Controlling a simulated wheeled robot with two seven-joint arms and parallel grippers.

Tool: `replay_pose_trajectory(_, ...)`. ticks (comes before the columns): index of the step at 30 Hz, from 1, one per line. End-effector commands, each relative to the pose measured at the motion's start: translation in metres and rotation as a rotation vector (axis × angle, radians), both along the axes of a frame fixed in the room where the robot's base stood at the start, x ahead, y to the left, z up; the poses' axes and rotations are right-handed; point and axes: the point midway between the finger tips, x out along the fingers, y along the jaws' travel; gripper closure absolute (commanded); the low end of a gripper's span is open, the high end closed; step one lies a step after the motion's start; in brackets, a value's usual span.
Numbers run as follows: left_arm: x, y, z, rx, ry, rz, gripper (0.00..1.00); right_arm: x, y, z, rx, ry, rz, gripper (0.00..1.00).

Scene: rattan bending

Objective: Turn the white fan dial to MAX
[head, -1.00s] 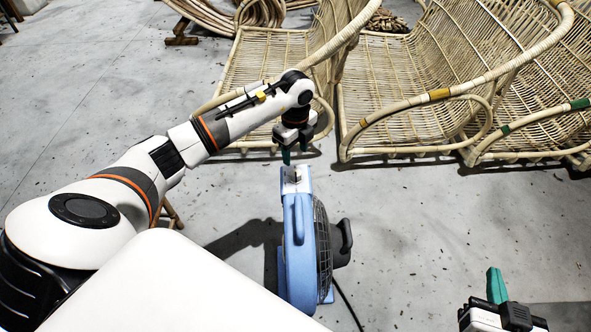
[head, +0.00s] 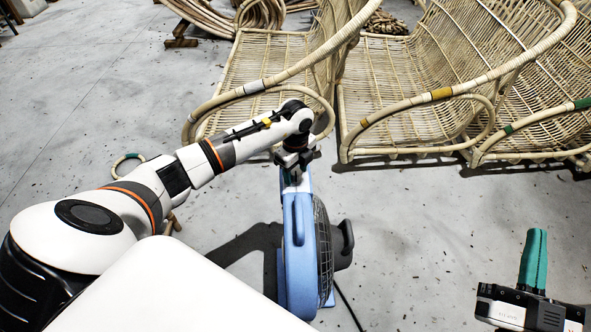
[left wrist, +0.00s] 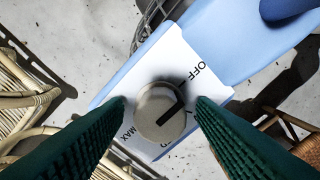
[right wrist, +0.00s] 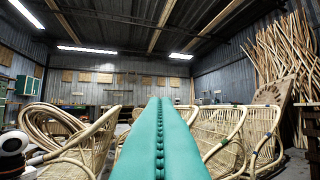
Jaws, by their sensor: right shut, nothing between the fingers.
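The blue fan (head: 298,250) stands on the floor in the head view, with a white control panel on its top. In the left wrist view the round pale dial (left wrist: 150,106) sits on the white panel (left wrist: 165,62), marked OFF and MAX. Its dark pointer line slants toward the OFF side. My left gripper (head: 294,172) is over the fan top; in its wrist view the green fingers (left wrist: 160,108) are open, one on each side of the dial, with gaps visible. My right gripper (head: 534,240) is shut and empty at the lower right, with its fingers together (right wrist: 160,130).
Several rattan chairs (head: 420,90) stand behind the fan, close to my left forearm. A rattan coil (head: 250,14) lies at the back. The fan cord (head: 348,308) runs along the floor. The floor right of the fan (head: 430,230) is clear.

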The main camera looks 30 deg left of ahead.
Motion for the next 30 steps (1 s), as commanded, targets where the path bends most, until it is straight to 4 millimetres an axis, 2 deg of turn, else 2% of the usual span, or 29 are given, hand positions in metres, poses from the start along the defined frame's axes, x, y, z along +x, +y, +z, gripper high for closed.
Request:
replay_pose_trajectory(1,0.0,0.0,0.0,0.0,0.0,0.0,0.55,0.0,0.0,0.0,0.0,0.0,0.0,1.0)
replay_pose_trajectory(8,0.0,0.0,0.0,0.0,0.0,0.0,0.93,0.0,0.0,0.0,0.0,0.001,0.0,1.0)
replay_pose_trajectory(17,0.0,0.0,0.001,0.0,0.0,-0.035,0.93,0.002,0.0,-0.004,-0.01,0.036,-0.001,1.0)
replay_pose_trajectory(23,0.0,0.0,0.002,-0.001,0.0,-0.139,0.93,0.007,-0.002,-0.023,-0.046,0.167,-0.01,1.0)
replay_pose_trajectory(30,0.0,0.0,0.003,0.0,0.0,-0.346,0.93,0.008,-0.007,-0.055,-0.1,0.373,-0.022,1.0)
